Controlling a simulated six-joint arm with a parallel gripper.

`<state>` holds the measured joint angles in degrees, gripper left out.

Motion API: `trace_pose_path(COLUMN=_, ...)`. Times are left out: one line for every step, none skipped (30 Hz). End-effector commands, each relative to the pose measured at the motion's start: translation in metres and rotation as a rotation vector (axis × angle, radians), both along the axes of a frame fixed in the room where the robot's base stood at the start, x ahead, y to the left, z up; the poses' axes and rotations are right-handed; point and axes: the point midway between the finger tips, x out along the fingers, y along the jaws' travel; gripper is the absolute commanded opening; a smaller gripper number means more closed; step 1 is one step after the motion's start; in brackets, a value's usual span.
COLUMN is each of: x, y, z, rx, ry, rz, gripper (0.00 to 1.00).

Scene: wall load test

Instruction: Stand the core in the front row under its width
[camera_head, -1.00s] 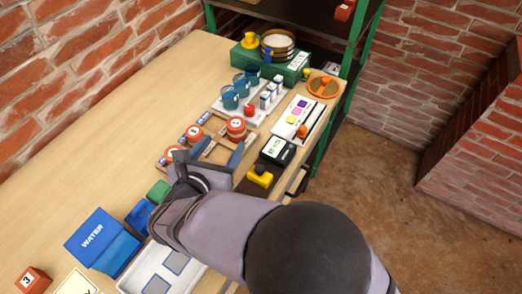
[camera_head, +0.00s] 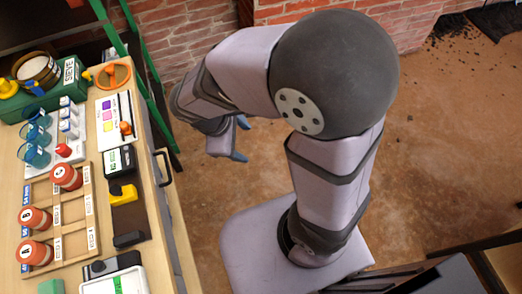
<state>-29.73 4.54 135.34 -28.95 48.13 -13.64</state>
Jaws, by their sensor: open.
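Several orange-red cores with white lettered tops are on a wooden tray (camera_head: 72,214) on the bench at the left. The core marked C (camera_head: 66,176) stands at the tray's far end. The cores marked B (camera_head: 35,219) and A (camera_head: 33,253) stand along its left side, nearer the camera. Small printed labels line the tray's edges; their text is too small to read surely. My gripper (camera_head: 241,140) is off the bench to the right, above the floor. Its blue fingertips are apart, with nothing between them. It is well clear of the cores.
Blue cups (camera_head: 34,134), small white bottles (camera_head: 68,128) and a green case (camera_head: 50,92) stand beyond the tray. A black meter (camera_head: 119,161), a yellow tool (camera_head: 122,194) and a scale (camera_head: 115,280) lie along the bench's right side. A drawer handle (camera_head: 164,168) juts from the bench edge.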

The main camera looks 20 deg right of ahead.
Motion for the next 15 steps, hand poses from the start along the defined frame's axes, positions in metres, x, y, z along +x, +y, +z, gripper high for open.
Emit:
trace_pose_path(x=-0.01, y=-0.016, z=-0.002, rx=0.057, ry=-0.005, rz=-0.165, gripper=0.6)
trace_pose_path(x=-0.016, y=-0.022, z=-0.003, rx=0.092, ry=-0.01, rz=-0.258, gripper=0.6)
trace_pose_path(x=-0.023, y=-0.029, z=-0.004, rx=0.136, ry=-0.016, rz=-0.378, gripper=0.6)
trace_pose_path(x=-0.028, y=-0.033, z=-0.005, rx=0.164, ry=-0.02, rz=-0.464, gripper=0.6)
trace_pose_path(x=-0.032, y=-0.037, z=-0.006, rx=0.193, ry=-0.028, rz=-0.543, gripper=0.6)
trace_pose_path(x=-0.038, y=-0.04, z=-0.007, rx=0.228, ry=-0.036, rz=-0.646, gripper=0.6)
trace_pose_path(x=-0.041, y=-0.043, z=-0.007, rx=0.252, ry=-0.043, rz=-0.716, gripper=0.6)
trace_pose_path(x=-0.043, y=-0.045, z=-0.007, rx=0.274, ry=-0.049, rz=-0.78, gripper=0.6)
trace_pose_path(x=-0.046, y=-0.047, z=-0.007, rx=0.3, ry=-0.059, rz=-0.855, gripper=0.6)
trace_pose_path(x=-0.048, y=-0.048, z=-0.008, rx=0.317, ry=-0.065, rz=-0.906, gripper=0.6)
trace_pose_path(x=-0.049, y=-0.049, z=-0.008, rx=0.331, ry=-0.07, rz=-0.949, gripper=0.6)
trace_pose_path(x=-0.051, y=-0.051, z=-0.008, rx=0.347, ry=-0.077, rz=-1.0, gripper=0.6)
trace_pose_path(x=-0.052, y=-0.051, z=-0.008, rx=0.358, ry=-0.08, rz=-1.03, gripper=0.6)
trace_pose_path(x=-0.052, y=-0.052, z=-0.008, rx=0.366, ry=-0.085, rz=-1.054, gripper=0.6)
trace_pose_path(x=-0.053, y=-0.052, z=-0.008, rx=0.375, ry=-0.088, rz=-1.08, gripper=0.6)
